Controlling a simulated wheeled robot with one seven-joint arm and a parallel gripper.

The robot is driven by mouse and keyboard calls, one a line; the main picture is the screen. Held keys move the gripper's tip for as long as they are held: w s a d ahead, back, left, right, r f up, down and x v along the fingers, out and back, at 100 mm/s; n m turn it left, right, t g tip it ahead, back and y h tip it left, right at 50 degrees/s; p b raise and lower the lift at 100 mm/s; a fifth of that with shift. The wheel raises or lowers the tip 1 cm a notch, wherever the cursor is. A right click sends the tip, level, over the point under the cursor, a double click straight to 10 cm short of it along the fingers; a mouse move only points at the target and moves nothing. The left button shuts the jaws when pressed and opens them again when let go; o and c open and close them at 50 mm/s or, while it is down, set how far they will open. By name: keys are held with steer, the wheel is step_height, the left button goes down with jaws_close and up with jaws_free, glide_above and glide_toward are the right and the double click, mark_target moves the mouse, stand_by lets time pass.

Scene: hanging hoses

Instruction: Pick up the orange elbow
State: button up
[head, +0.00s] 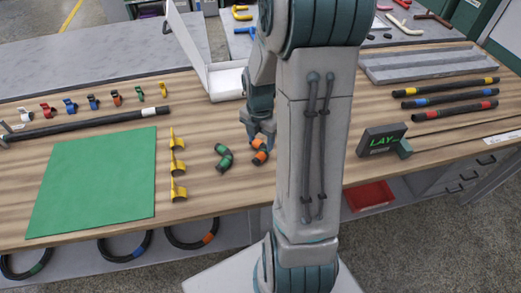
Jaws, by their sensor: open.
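The orange elbow (260,155) is a short dark bent tube with orange bands, lying on the wooden workbench. My gripper (262,138) is open and points down right at the elbow's upper end, partly covering it. I cannot tell whether the fingers touch the elbow. My arm passes in front, close to the elbow's right side. A similar green-banded elbow (223,157) lies just to the left, apart from the orange one.
Yellow brackets (178,167) stand in a row left of the elbows, beside a green mat (95,180). A white bin (226,82) stands behind. A dark display box (381,140) is to the right. Black hoses (450,98) lie at the far right.

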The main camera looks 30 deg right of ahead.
mark_target(260, 155)
steer(key=shift+s+a+f, duration=0.1)
steer(key=shift+a+f, duration=0.05)
steer(key=shift+f, duration=1.6)
steer(key=shift+a+f, duration=0.1)
steer(key=shift+f, duration=1.65)
steer(key=c, duration=1.1)
